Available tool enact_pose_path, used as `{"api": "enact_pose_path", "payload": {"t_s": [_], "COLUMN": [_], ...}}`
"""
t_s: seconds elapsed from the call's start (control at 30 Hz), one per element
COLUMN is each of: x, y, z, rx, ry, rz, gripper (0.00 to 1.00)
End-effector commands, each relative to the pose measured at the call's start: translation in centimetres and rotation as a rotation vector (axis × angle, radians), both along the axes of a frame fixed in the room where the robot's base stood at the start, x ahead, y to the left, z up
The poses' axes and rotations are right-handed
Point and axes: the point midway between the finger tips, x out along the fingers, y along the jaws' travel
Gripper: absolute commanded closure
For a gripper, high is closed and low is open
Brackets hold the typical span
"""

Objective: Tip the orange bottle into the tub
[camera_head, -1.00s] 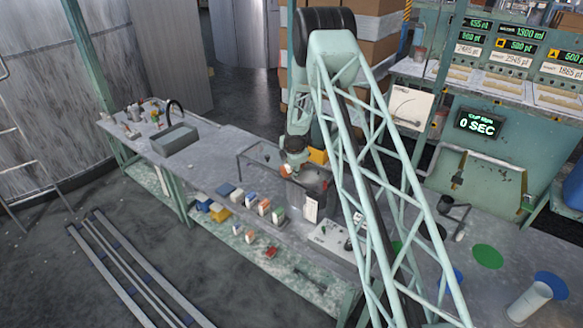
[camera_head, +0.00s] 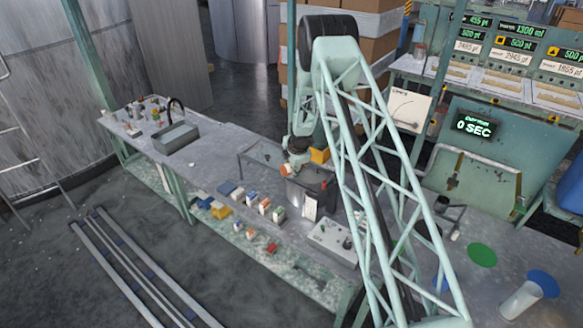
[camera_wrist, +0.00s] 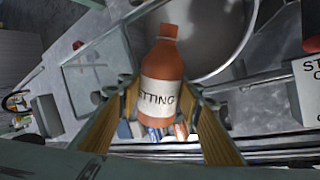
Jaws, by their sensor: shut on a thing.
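The orange bottle (camera_wrist: 163,62) is between the two fingers of my gripper (camera_wrist: 162,90) in the wrist view. Its white label reads "ETTING", and its orange cap end points to the top of the picture. In the head view the bottle (camera_head: 285,170) is a small orange patch at my gripper (camera_head: 290,160), beside the rim of the grey tub (camera_head: 296,196). The round tub (camera_wrist: 240,50) shows behind and right of the bottle in the wrist view. The arm's lattice partly covers this area in the head view, and the tub's contents are unclear.
A grey control box (camera_head: 330,240) is on the bench to the right. A wire-framed stand (camera_head: 258,152) is behind the tub. A sink (camera_head: 176,138) lies at the bench's far end.

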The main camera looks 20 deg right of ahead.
Motion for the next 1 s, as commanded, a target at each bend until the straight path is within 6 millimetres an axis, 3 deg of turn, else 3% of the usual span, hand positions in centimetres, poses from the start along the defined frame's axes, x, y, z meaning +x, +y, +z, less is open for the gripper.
{"api": "enact_pose_path", "payload": {"t_s": [1.0], "x": [0.14], "y": [-0.04], "z": [-0.43], "rx": [0.096], "ry": [-0.005], "rz": [0.002], "gripper": [0.8]}}
